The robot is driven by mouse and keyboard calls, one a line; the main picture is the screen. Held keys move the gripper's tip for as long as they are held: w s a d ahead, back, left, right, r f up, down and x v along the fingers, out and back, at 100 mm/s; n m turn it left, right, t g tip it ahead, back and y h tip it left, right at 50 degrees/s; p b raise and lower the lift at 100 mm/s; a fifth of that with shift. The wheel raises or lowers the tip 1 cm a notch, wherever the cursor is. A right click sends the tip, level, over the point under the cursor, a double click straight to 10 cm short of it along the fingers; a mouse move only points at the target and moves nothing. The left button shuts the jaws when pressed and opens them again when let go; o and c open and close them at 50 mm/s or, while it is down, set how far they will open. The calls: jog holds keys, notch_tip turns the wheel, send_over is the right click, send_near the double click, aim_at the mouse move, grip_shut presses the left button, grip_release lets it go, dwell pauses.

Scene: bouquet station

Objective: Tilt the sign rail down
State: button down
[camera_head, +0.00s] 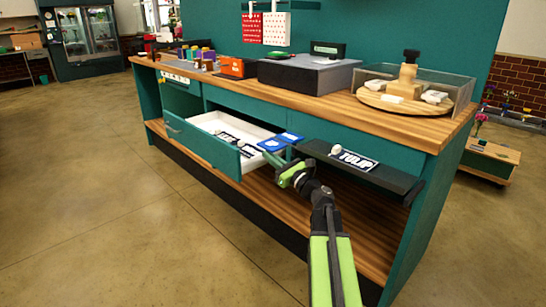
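The sign rail (390,178) is a long black ledge along the front of the counter at the right, under the worktop. A white sign reading "TULIP" (355,159) rests on it, with a small white round piece (336,150) to its left. My gripper (277,164), green and dark, is just left of the rail's left end, by the right side of the open drawer. It looks small and is seen from behind, so its finger opening is unclear. I cannot tell whether it touches the rail.
A white-lined drawer (205,124) stands open left of my gripper, with black-and-white signs (238,145) inside. Blue cards (281,142) are beside its right edge. The wooden worktop (300,98) holds a grey box (308,74) and a round wooden stand (395,106). The floor in front is clear.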

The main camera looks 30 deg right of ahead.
jog(key=shift+w+a+r, duration=0.1)
jog(key=shift+a, duration=0.05)
notch_tip(320, 180, down, 5)
jog(key=b, duration=0.5)
jog(key=b+v, duration=0.1)
jog(key=v, duration=0.9)
jog(key=shift+r+b, duration=0.3)
jog(key=shift+r, duration=0.05)
